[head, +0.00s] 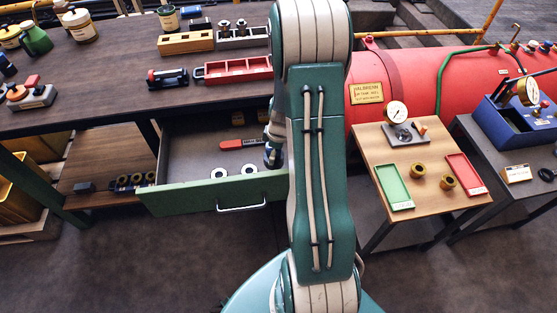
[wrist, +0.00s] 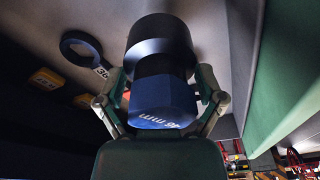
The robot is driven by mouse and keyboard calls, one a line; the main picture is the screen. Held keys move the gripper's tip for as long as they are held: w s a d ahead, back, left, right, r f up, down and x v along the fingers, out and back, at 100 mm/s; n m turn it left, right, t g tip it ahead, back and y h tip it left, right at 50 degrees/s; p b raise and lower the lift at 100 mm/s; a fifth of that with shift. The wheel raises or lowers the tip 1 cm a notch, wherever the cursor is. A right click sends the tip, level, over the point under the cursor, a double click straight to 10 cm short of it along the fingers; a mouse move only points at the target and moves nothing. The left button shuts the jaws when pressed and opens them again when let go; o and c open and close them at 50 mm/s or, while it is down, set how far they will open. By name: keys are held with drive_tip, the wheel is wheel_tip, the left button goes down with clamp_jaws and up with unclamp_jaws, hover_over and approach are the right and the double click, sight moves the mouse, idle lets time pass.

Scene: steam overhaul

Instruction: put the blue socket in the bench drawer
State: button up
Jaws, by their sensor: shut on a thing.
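The blue socket (wrist: 160,102) is in the wrist view, with a dark round end and white "mm" lettering on its blue part. My gripper (wrist: 163,88) is shut on it, one finger on each side. The bench drawer (head: 180,197) stands pulled open under the bench, with a green front and a metal handle. In the head view my gripper (head: 273,148) is at the drawer's right part, partly hidden by my arm. The drawer's green front (wrist: 285,75) shows at the right in the wrist view. The gap between socket and drawer floor is unclear.
In the drawer lie two pale rings (head: 218,173), a red-handled item (head: 243,143) and small orange blocks. A dark ring (wrist: 82,45) shows in the wrist view. The bench top (head: 110,70) overhangs the drawer. A wooden table (head: 425,165) stands to the right.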

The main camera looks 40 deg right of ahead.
drive_tip(key=shift+s+d+f, duration=0.25)
drive_tip(key=shift+d+f, duration=0.2)
drive_tip(key=shift+f, duration=0.1)
drive_tip(key=f, duration=0.3)
drive_tip(key=shift+s+d+f, duration=0.1)
drive_tip(key=shift+d+f, duration=0.1)
drive_tip(key=shift+f, duration=0.1)
drive_tip(key=o, duration=1)
drive_tip(key=shift+o, duration=0.2)
drive_tip(key=shift+r, duration=0.1)
